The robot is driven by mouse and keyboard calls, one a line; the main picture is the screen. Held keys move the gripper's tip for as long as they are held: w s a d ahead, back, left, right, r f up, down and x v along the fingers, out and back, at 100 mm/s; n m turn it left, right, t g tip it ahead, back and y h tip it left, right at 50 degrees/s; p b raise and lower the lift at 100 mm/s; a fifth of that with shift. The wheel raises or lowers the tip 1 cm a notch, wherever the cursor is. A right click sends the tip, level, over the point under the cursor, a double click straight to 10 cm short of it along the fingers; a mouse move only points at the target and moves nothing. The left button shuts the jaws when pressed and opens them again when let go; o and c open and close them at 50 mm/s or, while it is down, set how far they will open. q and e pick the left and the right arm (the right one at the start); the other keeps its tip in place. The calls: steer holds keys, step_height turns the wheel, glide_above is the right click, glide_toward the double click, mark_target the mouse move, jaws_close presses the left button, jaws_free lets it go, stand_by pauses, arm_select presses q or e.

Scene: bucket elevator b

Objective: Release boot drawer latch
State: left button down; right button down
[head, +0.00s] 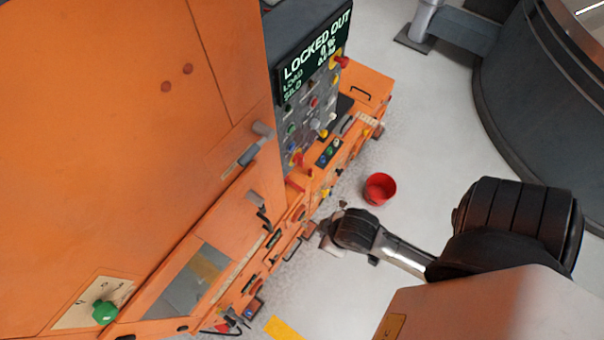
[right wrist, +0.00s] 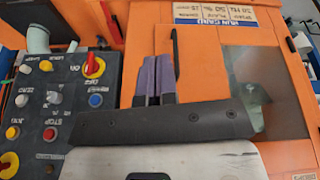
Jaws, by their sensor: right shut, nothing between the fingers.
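The boot drawer latch cannot be singled out for sure among the small handles and levers on the orange machine (head: 140,120). My right gripper (head: 324,232) is beside the low front of the machine in the head view. In the right wrist view its two purple-padded fingers (right wrist: 153,80) are together with nothing between them. They are in front of an orange panel with a thin dark bar handle (right wrist: 175,50) just beyond them. Whether they touch it cannot be told. My left gripper is not in view.
A control panel (right wrist: 47,110) with knobs and buttons is left of the fingers; a grey window (right wrist: 268,90) is at right. The display (head: 315,58) reads LOCKED OUT. A red bucket (head: 380,188) stands on the floor near my right gripper. A dark round structure (head: 540,90) is at upper right.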

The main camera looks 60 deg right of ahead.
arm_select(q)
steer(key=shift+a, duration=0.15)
arm_select(e)
steer(key=shift+a+f, duration=0.1)
steer(key=shift+a, duration=0.05)
